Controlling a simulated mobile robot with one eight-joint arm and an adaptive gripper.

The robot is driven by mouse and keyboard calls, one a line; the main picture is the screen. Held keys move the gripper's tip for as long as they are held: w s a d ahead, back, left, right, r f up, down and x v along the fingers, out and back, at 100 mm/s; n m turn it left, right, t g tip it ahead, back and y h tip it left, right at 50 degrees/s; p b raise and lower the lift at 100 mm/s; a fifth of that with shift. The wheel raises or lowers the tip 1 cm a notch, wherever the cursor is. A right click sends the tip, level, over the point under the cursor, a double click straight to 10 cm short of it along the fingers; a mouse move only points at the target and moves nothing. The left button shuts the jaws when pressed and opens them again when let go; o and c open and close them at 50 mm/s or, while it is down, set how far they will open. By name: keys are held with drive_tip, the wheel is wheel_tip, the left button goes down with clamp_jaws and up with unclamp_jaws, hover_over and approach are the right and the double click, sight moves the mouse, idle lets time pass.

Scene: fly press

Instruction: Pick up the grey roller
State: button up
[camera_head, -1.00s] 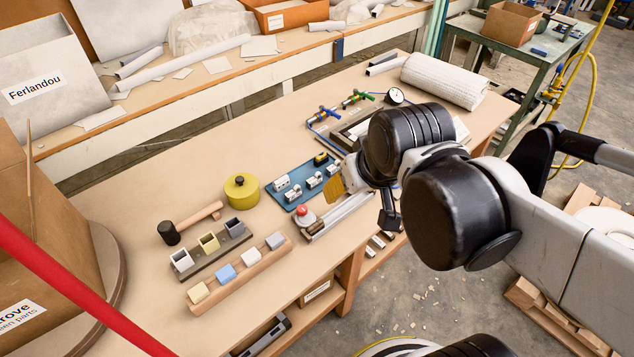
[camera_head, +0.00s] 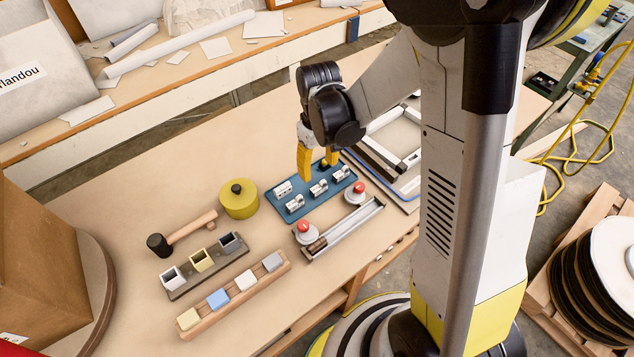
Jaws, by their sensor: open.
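I cannot clearly single out the grey roller. A long grey bar-like piece (camera_head: 346,229) lies in a narrow tray (camera_head: 372,216) near the table's front edge, and I cannot tell if it is the roller. My gripper (camera_head: 318,171) has yellow fingers, spread apart and pointing down, with nothing seen between them. It is over the back part of a blue tray (camera_head: 287,212) holding several small white fittings. A small black and yellow piece (camera_head: 325,165) shows by the right finger. My arm hides part of the table on the right.
Two red knobs on round bases (camera_head: 306,231) stand by the narrow tray. A yellow round pot (camera_head: 239,199), a mallet (camera_head: 185,233), a row of open boxes (camera_head: 202,260) and a wooden rack of coloured blocks (camera_head: 232,292) lie left. A grey frame (camera_head: 393,140) lies right.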

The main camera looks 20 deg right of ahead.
sight(318, 185)
wheel_tip(318, 185, down, 9)
drive_tip(key=b, duration=0.4)
drive_tip(key=shift+w+r, duration=0.15)
drive_tip(key=shift+r, duration=0.1)
drive_tip(key=c, duration=0.9)
